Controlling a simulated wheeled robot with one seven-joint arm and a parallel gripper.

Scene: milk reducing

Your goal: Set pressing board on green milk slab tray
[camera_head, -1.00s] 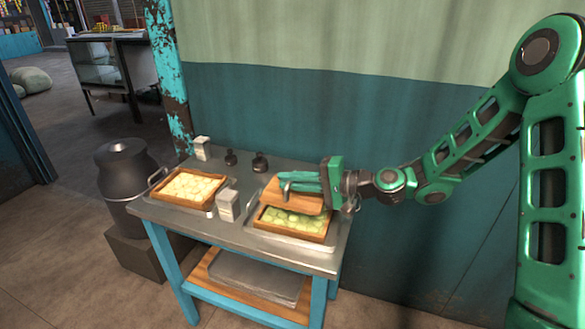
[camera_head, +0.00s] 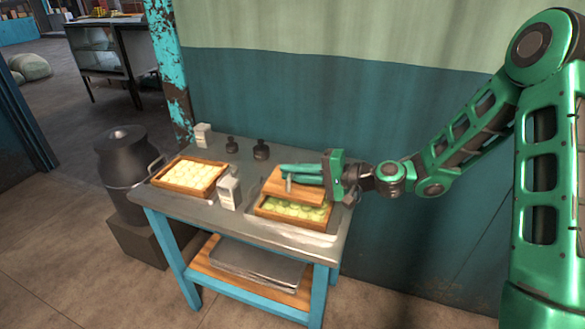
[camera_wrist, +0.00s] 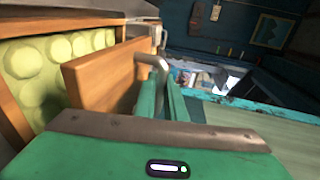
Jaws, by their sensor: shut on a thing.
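My green gripper (camera_head: 292,176) is shut on the metal handle of the wooden pressing board (camera_head: 279,189). The board hangs just over the green milk slab tray (camera_head: 293,225), a wooden frame with several round green slabs, at the right of the table. In the wrist view the board (camera_wrist: 95,80) stands between the fingers (camera_wrist: 160,92) and the tray (camera_wrist: 10,110), and a gap shows between board and slabs. The board covers the back part of the tray in the head view. Whether its edge touches the frame I cannot tell.
A second wooden tray with pale slabs (camera_head: 190,162) stands at the table's left. A white carton (camera_head: 229,192) stands between the trays. Another carton (camera_head: 203,135) and two dark weights (camera_head: 261,149) are at the back. A dark milk can (camera_head: 122,170) stands left of the table.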

